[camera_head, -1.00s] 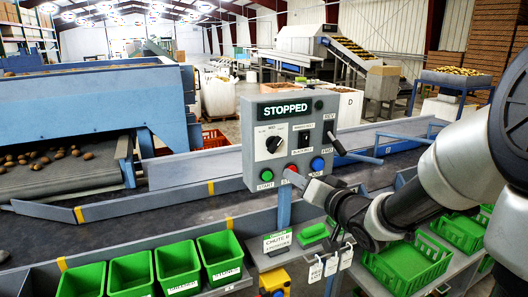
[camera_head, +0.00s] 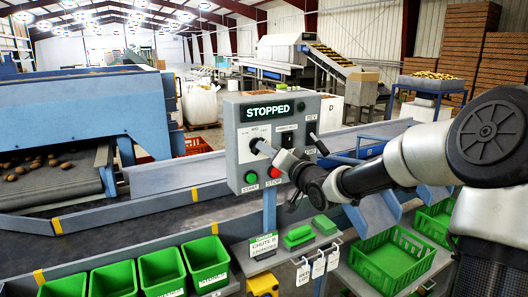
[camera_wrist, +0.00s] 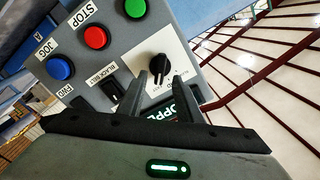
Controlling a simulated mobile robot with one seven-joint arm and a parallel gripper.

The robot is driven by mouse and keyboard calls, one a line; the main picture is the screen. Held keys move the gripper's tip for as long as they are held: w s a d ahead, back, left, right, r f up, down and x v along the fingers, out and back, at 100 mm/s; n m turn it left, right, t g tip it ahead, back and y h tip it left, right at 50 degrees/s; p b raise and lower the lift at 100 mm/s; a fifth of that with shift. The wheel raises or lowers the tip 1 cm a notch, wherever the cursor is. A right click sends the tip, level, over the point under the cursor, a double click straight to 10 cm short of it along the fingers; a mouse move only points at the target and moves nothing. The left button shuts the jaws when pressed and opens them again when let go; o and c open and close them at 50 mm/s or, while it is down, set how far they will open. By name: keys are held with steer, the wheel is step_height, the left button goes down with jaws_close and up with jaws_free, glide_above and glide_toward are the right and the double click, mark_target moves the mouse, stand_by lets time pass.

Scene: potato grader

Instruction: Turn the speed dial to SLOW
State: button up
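The speed dial (camera_wrist: 160,68) is a black knob on a white plate on the grey control panel (camera_head: 239,182). In the head view the dial is mostly hidden behind my fingertips. My gripper (camera_wrist: 160,78) is open, with one finger to each side of the knob's near part in the wrist view. I cannot tell whether the fingers touch it. The scale lettering is too small to read. The panel's display (camera_head: 268,111) reads STOPPED.
The green START button (camera_wrist: 135,8), red STOP button (camera_wrist: 96,37) and blue JOG button (camera_wrist: 60,67) are close to the dial. A black switch (camera_wrist: 112,90) sits beside it. Green bins (camera_head: 160,272) and a green crate (camera_head: 393,258) are below the panel.

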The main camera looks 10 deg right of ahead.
steer(key=x, duration=0.3)
steer(key=shift+w+a, duration=0.1)
steer(key=shift+w, duration=0.2)
jaws_close()
